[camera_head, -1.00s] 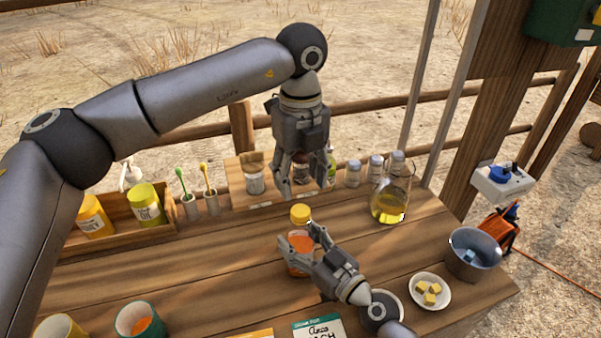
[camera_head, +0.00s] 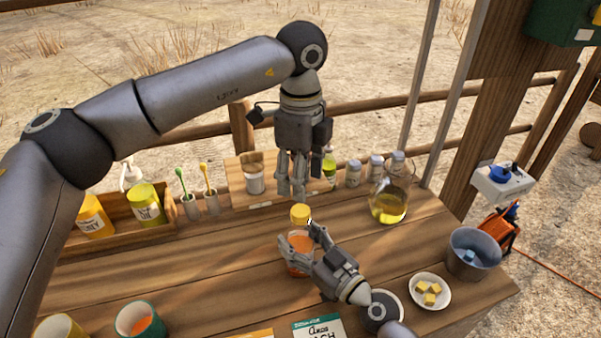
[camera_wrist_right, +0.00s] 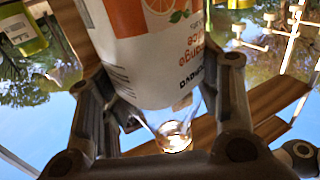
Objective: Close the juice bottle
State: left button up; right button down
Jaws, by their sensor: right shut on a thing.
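The orange juice bottle (camera_head: 299,243) stands on the wooden table, with a yellow cap (camera_head: 300,213) at its top. Its white and orange label fills much of the right wrist view (camera_wrist_right: 158,50). My right gripper (camera_head: 297,240) is shut around the bottle's body from the front right. My left gripper (camera_head: 292,194) points straight down, its fingertips just above and slightly behind the cap in the picture. I cannot tell from this side whether its fingers are open or shut, or how tightly the cap sits.
A glass flask of yellow liquid (camera_head: 390,205) stands right of the bottle. Several jars stand along the back edge. A plate of yellow cubes (camera_head: 429,291) and a metal bucket (camera_head: 473,253) are at the right. A teal cup (camera_head: 140,319) stands at front left.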

aim_at(300, 210)
pick_arm(q)
notch_tip(300, 210, down, 8)
jog(key=shift+r, duration=0.1)
dwell(0.4)
